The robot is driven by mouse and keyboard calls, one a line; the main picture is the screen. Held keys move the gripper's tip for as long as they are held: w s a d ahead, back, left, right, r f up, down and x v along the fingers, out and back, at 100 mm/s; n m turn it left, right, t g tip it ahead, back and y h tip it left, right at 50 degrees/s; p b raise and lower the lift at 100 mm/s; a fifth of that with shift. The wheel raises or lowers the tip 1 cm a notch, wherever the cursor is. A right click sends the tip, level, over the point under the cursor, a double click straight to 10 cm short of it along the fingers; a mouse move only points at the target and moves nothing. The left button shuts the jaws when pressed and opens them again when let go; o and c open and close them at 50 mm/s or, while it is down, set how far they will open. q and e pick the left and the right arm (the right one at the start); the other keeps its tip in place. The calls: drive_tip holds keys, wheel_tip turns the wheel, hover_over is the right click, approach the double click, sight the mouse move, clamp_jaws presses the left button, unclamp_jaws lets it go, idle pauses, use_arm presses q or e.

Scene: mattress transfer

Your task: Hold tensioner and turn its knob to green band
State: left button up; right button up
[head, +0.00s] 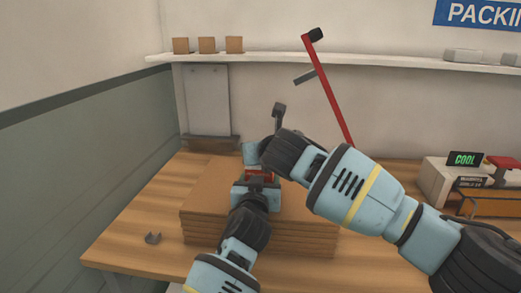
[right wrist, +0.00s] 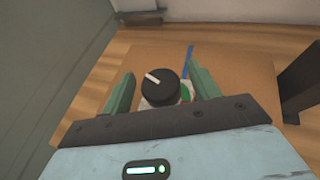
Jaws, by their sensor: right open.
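The tensioner's round black knob (right wrist: 160,87) shows in the right wrist view, with a white pointer mark aimed to the upper left. A green patch (right wrist: 186,94) shows beside the knob at its right, away from the pointer. My right gripper (right wrist: 160,82) is open, one green finger on each side of the knob, with gaps visible. In the head view a red part (head: 261,173), apparently of the tensioner, shows above the cardboard. My left gripper (head: 257,181) is at this red part; its fingertips are hidden, so its grip is unclear. My right gripper (head: 257,150) is just above it.
A stack of flat cardboard (head: 200,215) lies on the wooden table (head: 130,235). A blue strap (right wrist: 189,62) runs over the cardboard. A red lever (head: 328,88) rises behind my right arm.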

drive_tip(key=shift+c, duration=0.2)
drive_tip(key=c, duration=0.9)
drive_tip(key=shift+c, duration=0.2)
drive_tip(key=shift+m+h, duration=0.4)
drive_tip(key=shift+h, duration=0.1)
drive_tip(key=m+h, duration=0.3)
drive_tip(key=shift+t+h, duration=0.3)
drive_tip(key=shift+t, duration=0.1)
drive_tip(key=shift+m+h, duration=1.1)
drive_tip(key=shift+h, duration=0.1)
drive_tip(key=shift+d, duration=0.1)
